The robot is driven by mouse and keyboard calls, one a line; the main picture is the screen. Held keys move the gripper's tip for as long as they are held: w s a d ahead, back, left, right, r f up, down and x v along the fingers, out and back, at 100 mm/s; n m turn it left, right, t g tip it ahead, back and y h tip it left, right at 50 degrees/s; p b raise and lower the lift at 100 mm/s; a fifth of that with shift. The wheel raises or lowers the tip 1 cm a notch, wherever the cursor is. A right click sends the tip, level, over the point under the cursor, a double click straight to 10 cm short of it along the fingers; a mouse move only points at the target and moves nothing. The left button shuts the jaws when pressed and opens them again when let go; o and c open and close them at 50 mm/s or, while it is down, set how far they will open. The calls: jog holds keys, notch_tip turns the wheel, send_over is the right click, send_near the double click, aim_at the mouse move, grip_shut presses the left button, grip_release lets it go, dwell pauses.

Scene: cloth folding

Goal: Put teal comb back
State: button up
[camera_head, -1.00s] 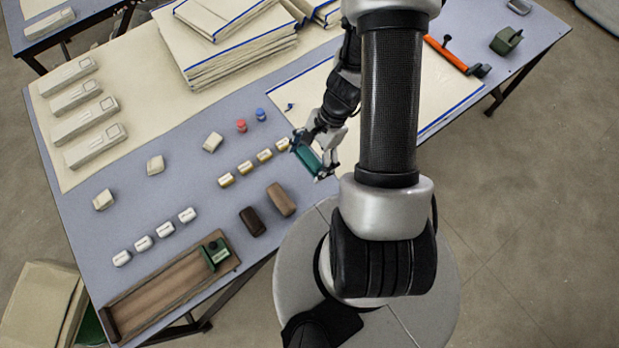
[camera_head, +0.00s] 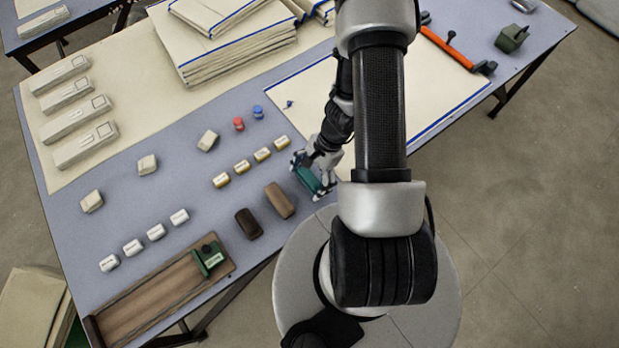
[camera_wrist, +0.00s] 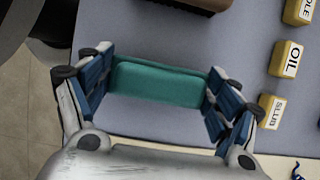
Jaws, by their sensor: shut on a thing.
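The teal comb (camera_wrist: 160,83) is a rounded teal bar held crosswise between the blue-padded fingers of my gripper (camera_wrist: 158,88). Its teeth cannot be made out. In the head view the comb (camera_head: 307,178) is a small teal shape in my gripper (camera_head: 314,180), near the table's front edge, right of the brown blocks. My gripper is shut on it. Grey table surface shows beyond the comb in the wrist view; I cannot tell whether the comb touches the table.
A dark brown block (camera_head: 249,223) and a lighter brown block (camera_head: 280,200) lie left of my gripper. Yellow labelled blocks (camera_head: 242,167) stand behind them. A wooden tray (camera_head: 150,305) holding a green block (camera_head: 210,259) lies at the front left. Cream cloth (camera_head: 440,105) covers the table's right part.

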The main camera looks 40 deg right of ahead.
jog(key=shift+f, duration=0.15)
jog(key=o, duration=1.1)
